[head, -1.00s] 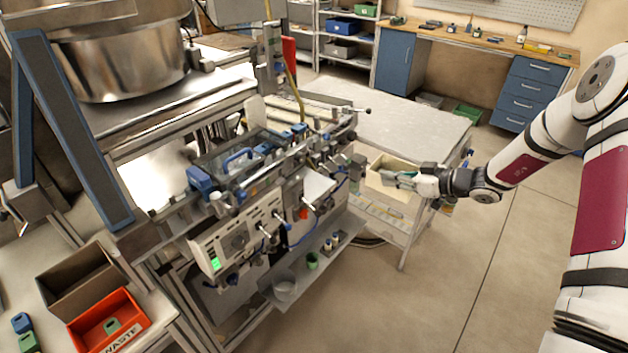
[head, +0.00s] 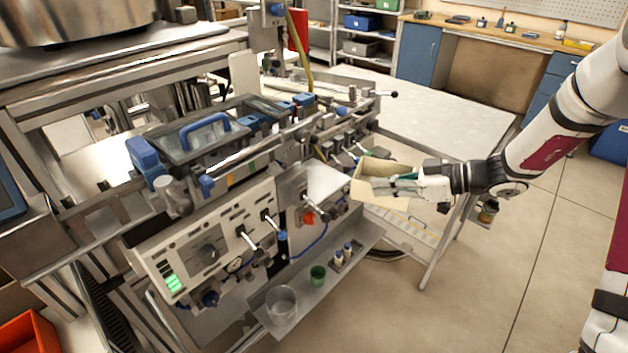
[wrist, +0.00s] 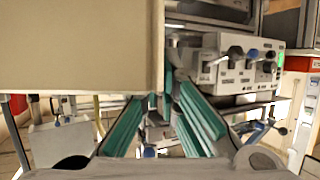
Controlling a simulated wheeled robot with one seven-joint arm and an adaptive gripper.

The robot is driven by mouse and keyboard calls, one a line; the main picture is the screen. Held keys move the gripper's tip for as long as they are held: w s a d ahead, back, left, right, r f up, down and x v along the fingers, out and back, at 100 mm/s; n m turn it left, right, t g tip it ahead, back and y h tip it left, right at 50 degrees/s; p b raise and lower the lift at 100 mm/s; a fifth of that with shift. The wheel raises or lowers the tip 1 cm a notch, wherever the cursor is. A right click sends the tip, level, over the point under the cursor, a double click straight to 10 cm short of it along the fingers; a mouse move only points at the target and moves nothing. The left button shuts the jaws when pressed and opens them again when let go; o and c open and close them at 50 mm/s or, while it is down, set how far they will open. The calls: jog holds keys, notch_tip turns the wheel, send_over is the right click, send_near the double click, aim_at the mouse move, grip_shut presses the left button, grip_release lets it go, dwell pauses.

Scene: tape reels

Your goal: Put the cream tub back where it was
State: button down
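The cream tub (head: 380,202) is an open, box-like bin in the middle right of the head view, in front of the pale table. My gripper (head: 378,183) reaches it from the right, with its fingers at the tub's wall. In the wrist view the tub (wrist: 80,45) fills the upper left, and the teal fingers (wrist: 163,92) come together at its lower corner. The gripper looks shut on the tub's wall, though the tub hides part of the left finger. The tub appears held up, clear of the floor; its inside is mostly hidden.
A machine with a control panel (head: 205,250) and levers stands left of the tub. A low shelf (head: 262,312) under it carries a clear beaker (head: 281,305) and a green cup (head: 318,275). The pale table (head: 440,115) is largely bare. Open floor (head: 480,300) lies at the lower right.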

jog(key=w+a, duration=0.1)
jog(key=a, duration=0.4)
jog(key=w+a+p, duration=0.1)
jog(key=w+a, duration=0.1)
jog(key=a, duration=0.4)
jog(key=w+a, duration=0.1)
jog(key=a, duration=0.5)
jog(key=shift+w+p, duration=0.3)
jog(key=shift+w, duration=0.1)
jog(key=shift+f, duration=0.25)
jog(key=shift+f, duration=0.1)
jog(key=c, duration=2.1)
grip_release()
jog(key=shift+f, duration=0.1)
